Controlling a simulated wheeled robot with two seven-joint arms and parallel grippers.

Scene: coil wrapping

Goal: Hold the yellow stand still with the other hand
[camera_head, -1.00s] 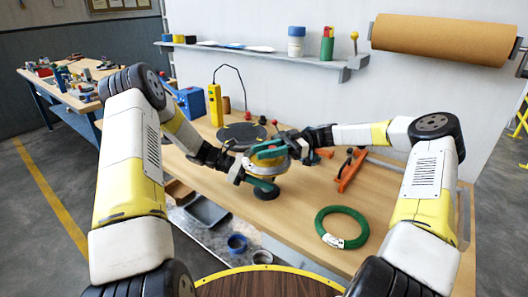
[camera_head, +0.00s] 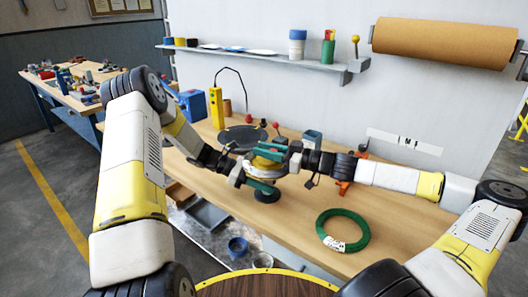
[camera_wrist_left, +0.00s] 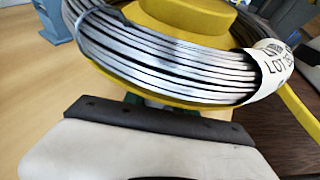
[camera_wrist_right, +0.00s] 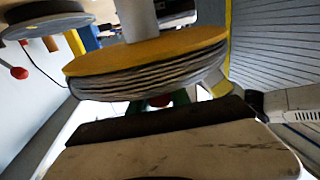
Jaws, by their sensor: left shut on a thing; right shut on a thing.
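The yellow stand (camera_head: 262,163) is upright near the table's front edge, largely hidden by my grippers. A grey wire coil (camera_wrist_left: 170,60) with a white label lies around the stand's yellow top (camera_wrist_left: 190,14). My left gripper (camera_head: 254,182) is shut on the stand low down, below the coil, from the front left. My right gripper (camera_head: 275,157) is shut at the top of the stand from the right. The right wrist view shows the coil (camera_wrist_right: 150,82) and yellow disc (camera_wrist_right: 140,52) close ahead; the right contact point is hidden.
A green coil (camera_head: 342,230) with a white label lies at the table's front right. A dark round plate (camera_head: 243,136) and a yellow upright device (camera_head: 216,108) stand behind the stand. An orange tool (camera_head: 343,188) lies partly under my right arm. Bare table separates it from the green coil.

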